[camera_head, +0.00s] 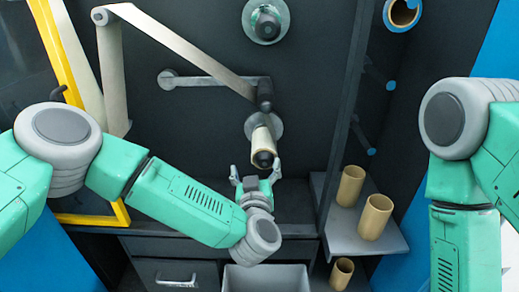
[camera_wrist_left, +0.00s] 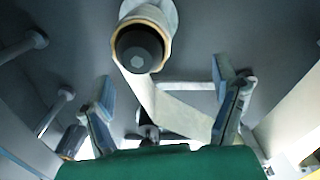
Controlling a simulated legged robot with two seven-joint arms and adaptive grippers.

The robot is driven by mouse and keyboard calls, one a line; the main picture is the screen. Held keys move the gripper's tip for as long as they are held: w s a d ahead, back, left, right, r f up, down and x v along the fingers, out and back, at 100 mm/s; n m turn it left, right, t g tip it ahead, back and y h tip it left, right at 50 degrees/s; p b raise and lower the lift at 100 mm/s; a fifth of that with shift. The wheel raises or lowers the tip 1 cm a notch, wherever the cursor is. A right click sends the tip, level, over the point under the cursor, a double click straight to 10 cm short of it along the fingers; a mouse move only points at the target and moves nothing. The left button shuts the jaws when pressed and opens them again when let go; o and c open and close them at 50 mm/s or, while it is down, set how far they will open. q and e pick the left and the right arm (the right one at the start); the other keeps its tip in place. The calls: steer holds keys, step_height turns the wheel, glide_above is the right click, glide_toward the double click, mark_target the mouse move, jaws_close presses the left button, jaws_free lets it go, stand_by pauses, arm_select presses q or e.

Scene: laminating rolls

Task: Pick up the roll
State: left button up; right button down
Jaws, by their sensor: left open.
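A tan roll (camera_head: 262,140) sits on a dark-ended spindle in the middle of the black machine panel, with a pale web running up to the left from near it. In the left wrist view the roll (camera_wrist_left: 121,32) shows end-on, as a tan ring around the dark spindle end, above the gap between my fingers. My left gripper (camera_head: 255,166) is open and empty, just below and in front of the roll, its fingers spread to either side; it also shows in the left wrist view (camera_wrist_left: 162,75). My right arm shows at the right edge, but its gripper is out of view.
Two tan rolls (camera_head: 350,186) stand on a grey side shelf (camera_head: 345,238) at right, with another roll (camera_head: 342,273) lower down. One more roll (camera_head: 403,14) hangs at top right. A light bin (camera_head: 265,280) is below my left wrist. A yellow frame (camera_head: 63,55) stands at left.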

mark_target(263, 162)
arm_select(q)
steer(key=shift+w+d+f, duration=0.1)
steer(key=shift+w+d, duration=0.55)
steer(key=shift+w, duration=0.35)
steer(key=shift+w+d, duration=0.2)
steer(key=shift+d, duration=0.1)
steer(key=w+b, duration=0.2)
steer(key=w, duration=0.2)
steer(key=shift+w, duration=0.2)
steer(key=shift+w+a, duration=0.25)
steer(key=shift+w, duration=0.05)
steer(key=shift+d, duration=0.2)
steer(key=shift+c, duration=0.4)
steer(key=shift+d, duration=0.4)
steer(key=c, duration=1.3)
steer(key=shift+o, duration=0.2)
steer(key=shift+a, duration=0.1)
arm_select(e)
steer(key=shift+d+f, duration=0.3)
steer(key=shift+f, duration=0.3)
steer(key=shift+d+f, duration=0.25)
steer(key=shift+f, duration=0.35)
